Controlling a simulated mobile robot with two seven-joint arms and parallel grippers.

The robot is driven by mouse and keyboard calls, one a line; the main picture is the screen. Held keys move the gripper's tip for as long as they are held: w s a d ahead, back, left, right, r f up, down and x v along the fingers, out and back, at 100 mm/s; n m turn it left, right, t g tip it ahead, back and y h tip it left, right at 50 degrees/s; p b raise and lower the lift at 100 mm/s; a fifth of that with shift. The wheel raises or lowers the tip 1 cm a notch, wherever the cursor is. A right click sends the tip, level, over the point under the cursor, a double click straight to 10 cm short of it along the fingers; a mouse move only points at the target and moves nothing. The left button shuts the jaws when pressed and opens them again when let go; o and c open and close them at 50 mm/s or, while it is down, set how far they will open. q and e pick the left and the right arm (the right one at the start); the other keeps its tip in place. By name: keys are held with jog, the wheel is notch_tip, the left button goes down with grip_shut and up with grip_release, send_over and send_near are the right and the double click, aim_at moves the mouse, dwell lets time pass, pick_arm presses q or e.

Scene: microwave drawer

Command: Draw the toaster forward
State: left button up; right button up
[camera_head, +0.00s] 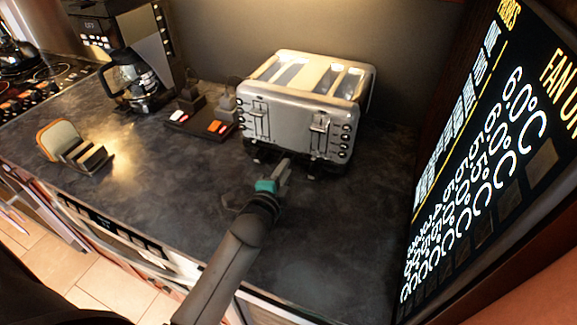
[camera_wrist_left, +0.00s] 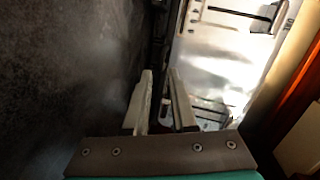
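The toaster (camera_head: 290,117) is silver with a cream top, several slots and two levers on its front. It stands upright on the dark counter towards the back, right of the middle. My left gripper (camera_head: 284,168) is low in front of the toaster, its fingertips close to the bottom of the front face. I cannot tell whether they touch it. In the left wrist view the two fingers (camera_wrist_left: 160,74) stand a little apart with nothing clearly held between them. The toaster's shiny metal (camera_wrist_left: 222,62) fills the right of that view. My right gripper is not in view.
A coffee machine (camera_head: 145,75) stands at the back left. A dark tray with small containers (camera_head: 200,122) is left of the toaster. A toast rack with bread (camera_head: 75,147) is at the left. A lit display panel (camera_head: 480,140) borders the right. The counter's front is clear.

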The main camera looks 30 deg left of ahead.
pick_arm(q)
jog(key=shift+x, duration=1.6)
grip_shut()
jog(key=shift+s+f, duration=0.1)
jog(key=shift+f, duration=0.05)
